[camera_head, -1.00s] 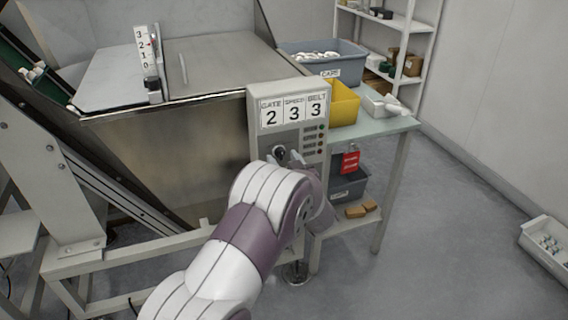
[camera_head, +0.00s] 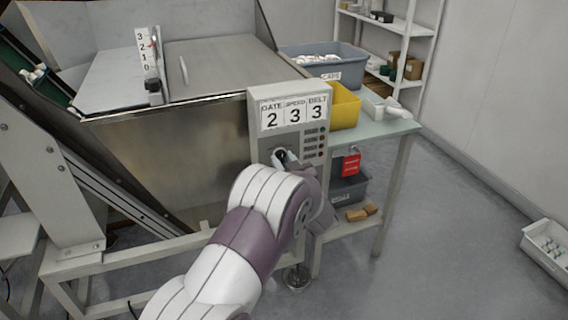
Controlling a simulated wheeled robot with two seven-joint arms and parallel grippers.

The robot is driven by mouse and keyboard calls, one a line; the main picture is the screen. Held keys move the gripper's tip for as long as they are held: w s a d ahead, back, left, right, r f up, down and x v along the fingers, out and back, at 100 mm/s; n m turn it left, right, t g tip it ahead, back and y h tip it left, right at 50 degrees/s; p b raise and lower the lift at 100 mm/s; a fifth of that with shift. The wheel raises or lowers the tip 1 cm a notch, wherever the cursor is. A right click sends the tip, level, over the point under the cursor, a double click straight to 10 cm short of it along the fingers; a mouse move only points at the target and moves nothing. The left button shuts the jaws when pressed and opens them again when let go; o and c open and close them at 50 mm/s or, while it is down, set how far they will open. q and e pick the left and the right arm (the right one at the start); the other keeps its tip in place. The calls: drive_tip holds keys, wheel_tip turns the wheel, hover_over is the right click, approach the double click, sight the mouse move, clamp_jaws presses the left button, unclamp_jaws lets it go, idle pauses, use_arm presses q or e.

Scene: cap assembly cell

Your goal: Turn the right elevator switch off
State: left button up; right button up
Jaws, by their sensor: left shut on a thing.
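A grey control box (camera_head: 288,98) stands on the front of the metal hopper. Its white display reads GATE 2, SPEED 3, BELT 3. A dark round knob (camera_head: 280,155) sits on its lower left face, partly hidden by my left gripper. My left gripper (camera_head: 286,158) is at this knob, its fingertips shut on it; my own wrist covers most of the grip. A column of small buttons or lamps (camera_head: 322,141) runs down the panel's right side. Which switch is the right elevator switch, I cannot tell. My right gripper is out of view.
A metal hopper (camera_head: 180,160) with a 0 to 3 scale (camera_head: 148,58) fills the left. A side table (camera_head: 385,129) holds a grey bin (camera_head: 322,62) and a yellow bin (camera_head: 343,106). A red tag (camera_head: 351,164) hangs below. The floor at right is mostly free.

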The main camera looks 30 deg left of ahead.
use_arm(q)
drive_tip(key=n+b, duration=0.1)
drive_tip(key=n, duration=0.1)
drive_tip(key=n+b, duration=0.1)
drive_tip(key=n, duration=0.2)
drive_tip(key=shift+w+d+f, duration=0.1)
drive_tip(key=shift+f, duration=0.05)
drive_tip(key=shift+n+b, duration=0.9)
drive_tip(key=shift+n, duration=0.3)
drive_tip(key=o, duration=1)
drive_tip(key=shift+r, duration=0.2)
drive_tip(key=shift+d, duration=0.1)
drive_tip(key=p+v, duration=0.2)
drive_tip(key=v, duration=1)
drive_tip(key=shift+s+d, duration=0.15)
drive_tip(key=shift+s, duration=0.1)
